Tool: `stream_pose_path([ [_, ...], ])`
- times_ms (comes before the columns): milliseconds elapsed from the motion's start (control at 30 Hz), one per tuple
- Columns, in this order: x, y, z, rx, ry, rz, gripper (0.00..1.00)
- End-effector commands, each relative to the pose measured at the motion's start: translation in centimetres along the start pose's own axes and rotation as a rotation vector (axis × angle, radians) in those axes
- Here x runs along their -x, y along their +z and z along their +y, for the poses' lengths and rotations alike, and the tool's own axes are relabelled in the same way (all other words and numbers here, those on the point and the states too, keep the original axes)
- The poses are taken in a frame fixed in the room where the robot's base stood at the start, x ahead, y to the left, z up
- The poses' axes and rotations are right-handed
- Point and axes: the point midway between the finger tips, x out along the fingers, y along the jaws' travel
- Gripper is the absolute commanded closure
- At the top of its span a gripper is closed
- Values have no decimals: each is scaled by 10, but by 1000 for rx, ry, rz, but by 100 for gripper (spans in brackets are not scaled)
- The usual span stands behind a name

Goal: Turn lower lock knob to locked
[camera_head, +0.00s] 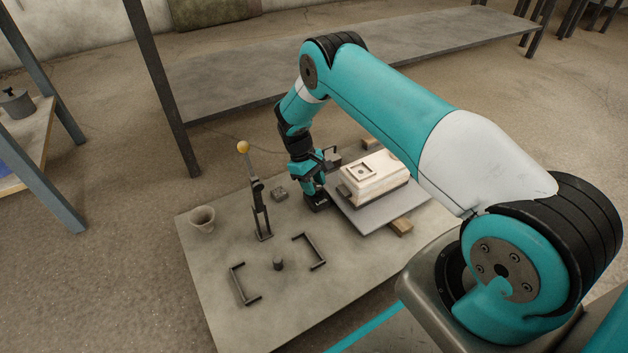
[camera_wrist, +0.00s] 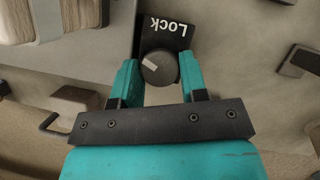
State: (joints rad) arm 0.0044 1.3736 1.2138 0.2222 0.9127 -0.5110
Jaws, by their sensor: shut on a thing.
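In the wrist view, a round dark lock knob (camera_wrist: 159,68) with a pale pointer mark sits on a black plate with white lettering "Lock" (camera_wrist: 168,24). The lettering appears upside down. In the head view, my gripper (camera_head: 318,198) is low at the table, left of the white mould box. The knob is hidden there behind my gripper.
A white box (camera_head: 376,178) stands on a grey plate (camera_head: 375,215) close to the right of my gripper. A lever with a yellow ball (camera_head: 243,147) stands to the left. A cup (camera_head: 202,219), dark handles (camera_head: 239,285) and a small knob (camera_head: 278,265) are on the table (camera_head: 225,310).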

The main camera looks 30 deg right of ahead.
Motion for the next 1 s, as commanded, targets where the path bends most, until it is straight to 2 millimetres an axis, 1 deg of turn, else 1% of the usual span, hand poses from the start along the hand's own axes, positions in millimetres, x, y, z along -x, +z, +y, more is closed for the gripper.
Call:
stream_pose_path([
  [33,2,1,1,-39,-18,0,84],
  [700,1,2,4,-626,-262,1,84],
  [1000,1,3,6,-862,-359,3,84],
])
